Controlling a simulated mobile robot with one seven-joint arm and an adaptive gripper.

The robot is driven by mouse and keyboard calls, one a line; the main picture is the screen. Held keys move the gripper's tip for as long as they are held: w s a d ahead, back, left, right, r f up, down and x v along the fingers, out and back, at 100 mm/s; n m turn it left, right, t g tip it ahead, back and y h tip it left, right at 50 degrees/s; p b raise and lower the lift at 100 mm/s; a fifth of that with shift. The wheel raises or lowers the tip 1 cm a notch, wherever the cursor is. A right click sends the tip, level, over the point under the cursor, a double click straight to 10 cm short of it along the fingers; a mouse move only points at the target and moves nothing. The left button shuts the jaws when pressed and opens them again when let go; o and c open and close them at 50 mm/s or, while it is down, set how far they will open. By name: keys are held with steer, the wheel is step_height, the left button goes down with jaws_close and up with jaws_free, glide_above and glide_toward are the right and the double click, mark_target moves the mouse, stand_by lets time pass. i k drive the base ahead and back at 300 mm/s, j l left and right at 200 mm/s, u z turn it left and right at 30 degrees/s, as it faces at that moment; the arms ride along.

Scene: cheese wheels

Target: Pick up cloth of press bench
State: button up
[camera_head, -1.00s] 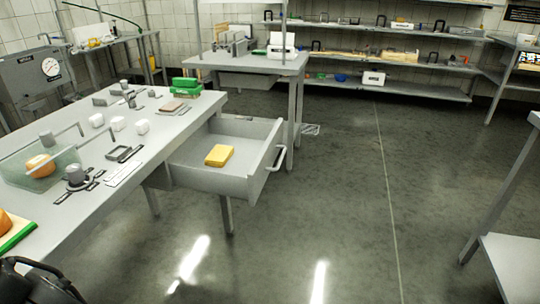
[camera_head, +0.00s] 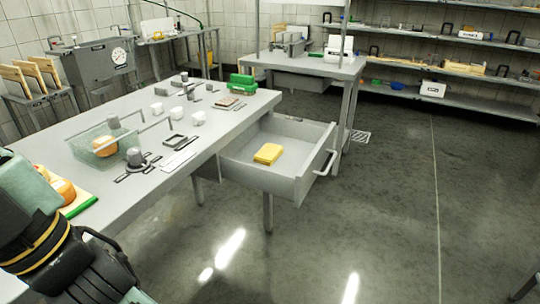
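A folded yellow cloth (camera_head: 268,154) lies flat in the open drawer (camera_head: 284,186) of the press bench (camera_head: 228,137). The drawer is pulled out from the bench's right side, with a pale handle at its front. My gripper (camera_head: 105,272) is at the lower left, black, beside the near edge of the bench and well apart from the cloth. Its fingertips are not clearly seen, so I cannot tell whether it is open. Nothing visible lies on top of the cloth.
On the bench stand a clear bin (camera_head: 100,152) with a cheese wheel, white blocks, metal parts and green boxes (camera_head: 240,83). A second table (camera_head: 310,66) stands behind the drawer. Wall shelves (camera_head: 450,97) are at the back. The floor right of the drawer is clear.

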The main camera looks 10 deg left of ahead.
mark_target(269, 153)
steer(key=u, duration=2.8)
steer(key=z, duration=2.45)
steer(key=i+l, duration=0.15)
steer(key=l, duration=0.2)
steer(key=i+l+u, duration=0.1)
steer(key=l, duration=0.3)
steer(key=i+l+u, duration=0.1)
steer(key=l, duration=0.25)
steer(key=i+l, duration=0.25)
steer(key=l, duration=0.15)
